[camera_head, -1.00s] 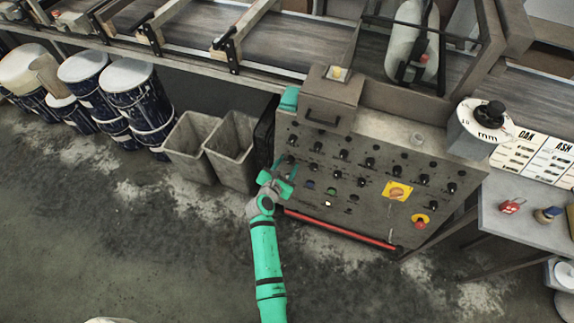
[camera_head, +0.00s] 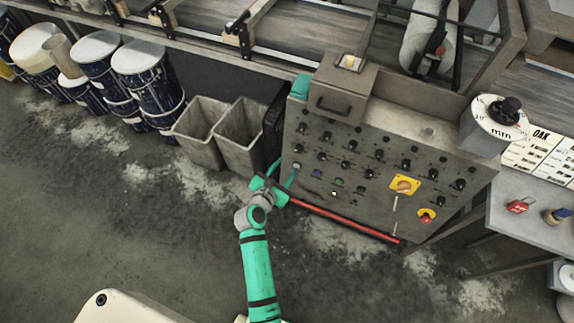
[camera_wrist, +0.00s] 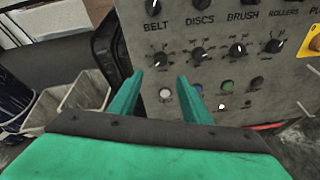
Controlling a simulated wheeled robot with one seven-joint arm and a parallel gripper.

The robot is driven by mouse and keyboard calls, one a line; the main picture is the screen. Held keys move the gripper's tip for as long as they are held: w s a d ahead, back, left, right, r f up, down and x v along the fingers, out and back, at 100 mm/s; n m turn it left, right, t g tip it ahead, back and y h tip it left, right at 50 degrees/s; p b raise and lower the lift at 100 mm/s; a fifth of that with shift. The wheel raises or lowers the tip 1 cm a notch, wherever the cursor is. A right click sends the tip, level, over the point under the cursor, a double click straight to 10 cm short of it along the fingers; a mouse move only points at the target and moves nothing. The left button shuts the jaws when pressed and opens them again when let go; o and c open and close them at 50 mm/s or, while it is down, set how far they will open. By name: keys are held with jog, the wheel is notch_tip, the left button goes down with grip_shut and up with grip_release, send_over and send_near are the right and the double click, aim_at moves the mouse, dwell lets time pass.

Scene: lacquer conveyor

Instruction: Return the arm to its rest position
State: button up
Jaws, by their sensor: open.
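My gripper (camera_head: 281,184) is at the lower left corner of the grey control panel (camera_head: 375,215) in the head view. My green arm reaches up to it from the bottom of the picture. In the wrist view, my gripper (camera_wrist: 160,92) has its two green fingers apart, with nothing between them. The control panel (camera_wrist: 205,40) stands in front of the fingers, with rows of black knobs and several small round buttons. A white button (camera_wrist: 165,95) shows between the fingertips. I cannot tell the exact gap between fingers and panel.
Two grey bins (camera_head: 240,138) stand left of the panel, close to my gripper. A red bar (camera_head: 345,220) runs along the panel's lower edge. Stacked blue drums (camera_head: 148,85) stand at the upper left. A side table (camera_head: 530,222) is at the right. The floor (camera_head: 120,220) at left is clear.

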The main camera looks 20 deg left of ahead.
dwell(0.5)
jog(key=s+d+f+m+y, duration=0.1)
jog(key=s+d+m, duration=0.5)
jog(key=s, duration=0.4)
jog(key=s+d+f+m+y, duration=0.1)
jog(key=s+d+m, duration=0.3)
jog(key=s+m, duration=0.45)
jog(key=s+d+r+m+t, duration=0.1)
jog(key=s+d+r+m, duration=0.4)
jog(key=s+r+m, duration=0.3)
jog(key=s+d+r+m+h, duration=0.1)
jog(key=s+d+r+m, duration=0.4)
jog(key=s+r+m, duration=0.3)
jog(key=shift+s+r+m+t+h, duration=0.15)
jog(key=shift+s+m+t+h, duration=0.2)
jog(key=shift+m, duration=0.6)
jog(key=shift+w+a, duration=0.1)
jog(key=shift+w, duration=0.1)
dwell(0.4)
